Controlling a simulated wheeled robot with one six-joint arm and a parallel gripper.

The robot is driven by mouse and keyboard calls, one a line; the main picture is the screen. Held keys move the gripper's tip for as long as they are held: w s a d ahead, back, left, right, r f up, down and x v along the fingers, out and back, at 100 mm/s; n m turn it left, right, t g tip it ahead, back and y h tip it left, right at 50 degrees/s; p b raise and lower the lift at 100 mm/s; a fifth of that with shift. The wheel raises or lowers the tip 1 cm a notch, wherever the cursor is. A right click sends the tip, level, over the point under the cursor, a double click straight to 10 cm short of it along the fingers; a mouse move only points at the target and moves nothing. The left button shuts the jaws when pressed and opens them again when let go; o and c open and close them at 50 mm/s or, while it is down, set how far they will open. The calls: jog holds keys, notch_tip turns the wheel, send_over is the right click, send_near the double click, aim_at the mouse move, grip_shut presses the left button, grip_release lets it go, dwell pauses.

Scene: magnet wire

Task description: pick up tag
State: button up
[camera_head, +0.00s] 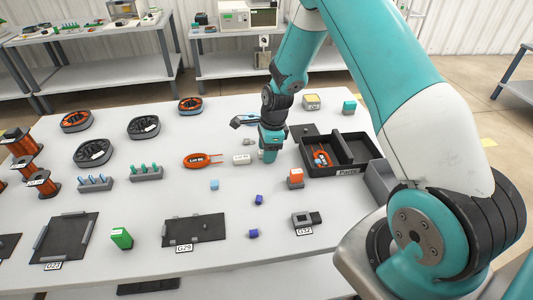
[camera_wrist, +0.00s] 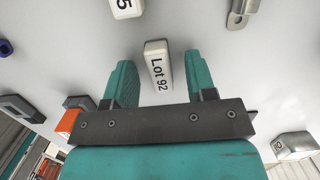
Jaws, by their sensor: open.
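A white tag (camera_wrist: 157,66) lettered "Lot 92" shows in the wrist view on the light table, between the two teal fingers of my gripper (camera_wrist: 160,75). The fingers are open, with a gap on each side of the tag. I cannot tell how far down beside it they reach. In the head view my gripper (camera_head: 268,155) points down over the table, and the tag between its fingers is hidden or cannot be made out. A white block (camera_head: 242,158) with unclear lettering lies just left of the gripper there.
A black parts tray (camera_head: 313,168) with an orange item inside stands right of the gripper. An orange coil (camera_head: 200,161) lies further left. Small blue blocks (camera_head: 259,199) lie in front, with bare table around them.

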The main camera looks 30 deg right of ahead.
grip_shut()
jog(key=shift+r, duration=0.15)
